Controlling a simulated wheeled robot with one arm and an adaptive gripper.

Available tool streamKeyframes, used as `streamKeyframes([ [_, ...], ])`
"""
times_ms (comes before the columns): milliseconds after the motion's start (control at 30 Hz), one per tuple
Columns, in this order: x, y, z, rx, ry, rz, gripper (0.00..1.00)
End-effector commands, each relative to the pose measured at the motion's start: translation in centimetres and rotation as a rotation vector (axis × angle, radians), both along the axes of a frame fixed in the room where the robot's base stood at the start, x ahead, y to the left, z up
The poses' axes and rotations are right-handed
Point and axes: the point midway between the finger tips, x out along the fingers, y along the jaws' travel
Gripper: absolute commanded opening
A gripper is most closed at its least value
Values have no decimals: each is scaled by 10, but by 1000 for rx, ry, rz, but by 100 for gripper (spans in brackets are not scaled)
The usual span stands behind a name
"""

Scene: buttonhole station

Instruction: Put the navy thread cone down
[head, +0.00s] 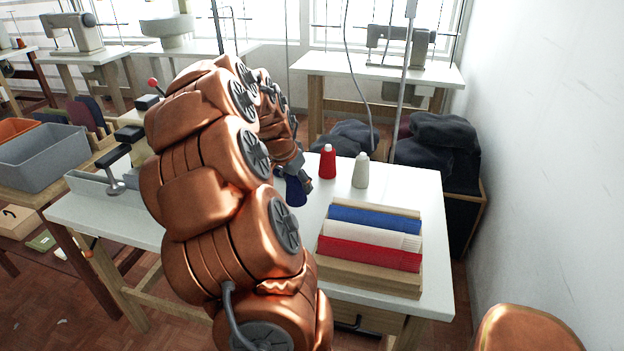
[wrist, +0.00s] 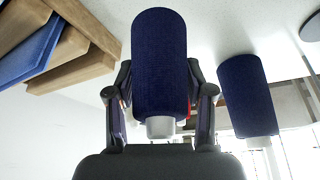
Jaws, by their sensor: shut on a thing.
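In the wrist view, which is upside down, a navy thread cone (wrist: 160,60) with a white tip stands between the two fingers of my gripper (wrist: 160,100). The fingers are shut on it from both sides. A second navy cone (wrist: 247,95) stands apart at the right of that view. In the head view a navy cone (head: 295,192) shows partly behind my gripper (head: 304,178) on or just above the white table (head: 400,188). I cannot tell whether the held cone's base touches the table. My arm hides much of the table's left part.
A red cone (head: 327,162) and a white cone (head: 361,170) stand close by on the right. A wooden tray (head: 365,276) with blue, white and red folded cloth lies nearer the front. Table is clear right of the white cone.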

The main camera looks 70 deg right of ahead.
Motion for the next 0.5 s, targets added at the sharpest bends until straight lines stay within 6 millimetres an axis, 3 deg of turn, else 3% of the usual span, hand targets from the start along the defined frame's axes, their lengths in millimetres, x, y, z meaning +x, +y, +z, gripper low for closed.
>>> streamKeyframes([
  [300,-2,-53,-6,1,0,-3,15],
  [500,-2,-75,-7,1,0,-4,15],
])
